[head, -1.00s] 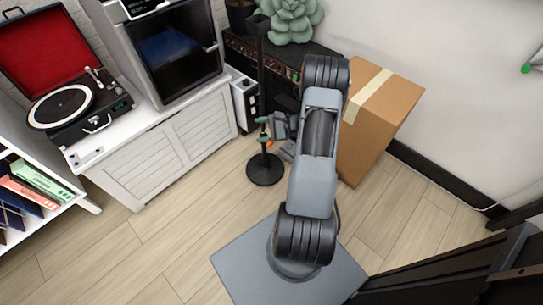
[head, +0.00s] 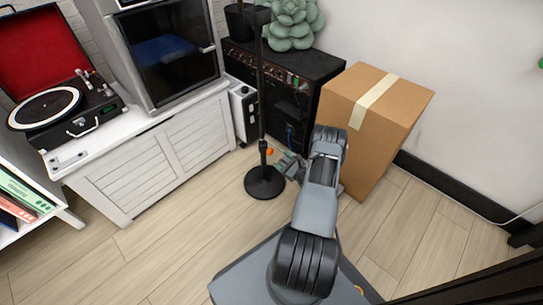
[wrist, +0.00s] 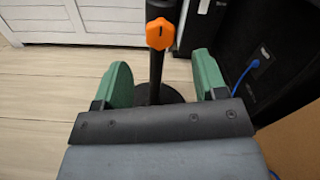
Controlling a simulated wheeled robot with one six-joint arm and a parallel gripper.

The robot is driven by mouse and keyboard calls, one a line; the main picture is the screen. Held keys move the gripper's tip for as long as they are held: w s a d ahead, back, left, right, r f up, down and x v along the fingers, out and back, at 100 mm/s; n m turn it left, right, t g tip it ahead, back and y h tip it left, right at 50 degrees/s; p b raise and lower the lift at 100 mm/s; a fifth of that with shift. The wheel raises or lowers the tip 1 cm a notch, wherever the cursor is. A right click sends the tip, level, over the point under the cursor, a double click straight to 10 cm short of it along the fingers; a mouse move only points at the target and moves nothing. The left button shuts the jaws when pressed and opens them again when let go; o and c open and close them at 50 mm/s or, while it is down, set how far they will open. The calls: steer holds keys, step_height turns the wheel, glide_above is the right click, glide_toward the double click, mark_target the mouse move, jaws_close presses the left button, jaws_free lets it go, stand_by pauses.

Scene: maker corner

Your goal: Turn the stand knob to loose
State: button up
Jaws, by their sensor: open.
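The stand (head: 262,100) is a thin black pole on a round black base (head: 265,183), upright on the floor. Its knob (wrist: 160,34) is orange with a small dark mark, on the pole's front in the wrist view. The knob also shows small in the head view (head: 269,151). My gripper (wrist: 162,78) has green fingers, spread wide and empty. In the wrist view the fingers lie left and right of the pole, with the knob beyond and above the fingertips, not touched. In the head view my gripper is low, just right of the pole, partly hidden by my arm.
A cardboard box (head: 385,100) stands close to the right of my arm. A black amplifier (head: 300,75) with a plant on it is behind the stand. A white cabinet (head: 150,155) is at the left. Wood floor in front is clear.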

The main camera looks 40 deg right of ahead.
mark_target(271, 153)
steer(key=w, duration=0.2)
steer(key=w+b, duration=0.1)
steer(key=w, duration=0.1)
steer(key=w+a, duration=0.1)
steer(key=w, duration=0.1)
steer(key=shift+w+a+b, duration=0.1)
steer(key=shift+w+b, duration=0.2)
steer(key=shift+b, duration=0.05)
steer(key=shift+c, duration=0.3)
steer(key=c, duration=0.9)
